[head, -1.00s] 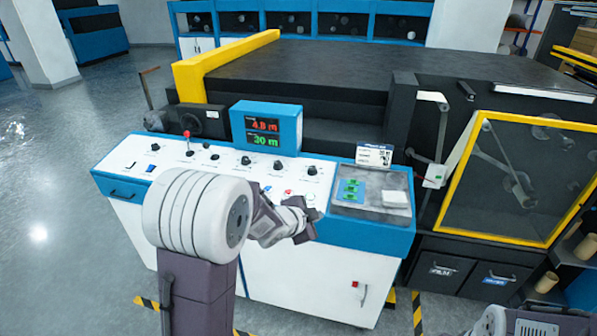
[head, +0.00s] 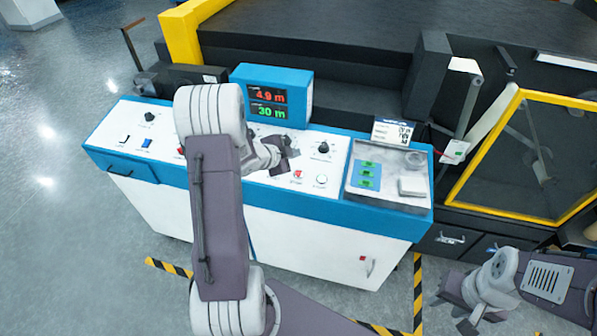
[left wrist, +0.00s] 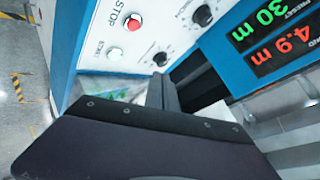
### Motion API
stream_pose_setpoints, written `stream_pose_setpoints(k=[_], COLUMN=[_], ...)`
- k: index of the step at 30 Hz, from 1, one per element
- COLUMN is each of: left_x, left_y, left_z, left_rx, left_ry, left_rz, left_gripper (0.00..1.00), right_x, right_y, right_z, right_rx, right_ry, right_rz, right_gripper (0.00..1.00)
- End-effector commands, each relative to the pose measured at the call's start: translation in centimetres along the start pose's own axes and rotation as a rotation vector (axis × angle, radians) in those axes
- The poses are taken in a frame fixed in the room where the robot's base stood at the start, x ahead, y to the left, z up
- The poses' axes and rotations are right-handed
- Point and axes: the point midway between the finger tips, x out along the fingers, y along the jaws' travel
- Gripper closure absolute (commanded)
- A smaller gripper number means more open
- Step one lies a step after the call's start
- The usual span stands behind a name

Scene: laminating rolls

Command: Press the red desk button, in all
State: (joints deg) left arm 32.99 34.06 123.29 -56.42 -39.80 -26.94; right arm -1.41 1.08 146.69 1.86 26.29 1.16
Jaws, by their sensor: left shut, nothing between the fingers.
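The red button (head: 297,174), a small round one, sits near the front edge of the white desk panel (head: 335,160). It also shows in the left wrist view (left wrist: 133,22), next to the word STOP. My left gripper (head: 290,160) is shut and empty over the panel, just behind the red button in the head view. Its fingers (left wrist: 161,93) show in the left wrist view, pointing at the desk and apart from the red button. My right gripper (head: 457,308) hangs low at the right, away from the desk; its finger gap is unclear.
A white button (head: 321,180) sits right of the red one. Black knobs (head: 323,147) and a blue display (head: 270,97) reading 4.9 m and 30 m stand behind. A tray (head: 386,190) with green-marked pieces is at the right. My left arm hides part of the panel.

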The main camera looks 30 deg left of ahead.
Motion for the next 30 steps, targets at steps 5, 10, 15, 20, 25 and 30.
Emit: stream_pose_setpoints(k=[5, 10, 15, 20, 25, 30], left_x=[0.4, 1.6, 3.3, 5.0, 6.1, 6.2], left_y=[0.3, 1.3, 2.6, 3.8, 4.5, 4.5], left_z=[0.3, 1.2, 2.5, 3.7, 4.4, 4.4], left_rx=[0.000, 0.001, 0.001, 0.002, 0.001, 0.001], left_ry=[0.000, 0.000, 0.000, 0.000, 0.000, 0.001], left_rz=[0.000, 0.000, 0.001, 0.001, 0.000, 0.000], left_gripper=[1.00, 1.00, 1.00, 1.00, 1.00, 1.00], right_x=[0.5, 2.1, 4.2, 6.2, 7.4, 7.3], right_y=[0.0, 0.0, 0.1, 0.1, 0.1, 0.1], right_z=[0.0, 0.2, 0.4, 0.6, 0.8, 0.8], right_rx=[0.000, 0.000, 0.000, 0.000, 0.000, 0.000], right_ry=[0.000, 0.000, 0.000, 0.000, 0.000, 0.000], right_rz=[0.000, 0.000, 0.000, 0.000, 0.000, 0.000], right_gripper=[0.64, 0.64, 0.64, 0.64, 0.64, 0.64])
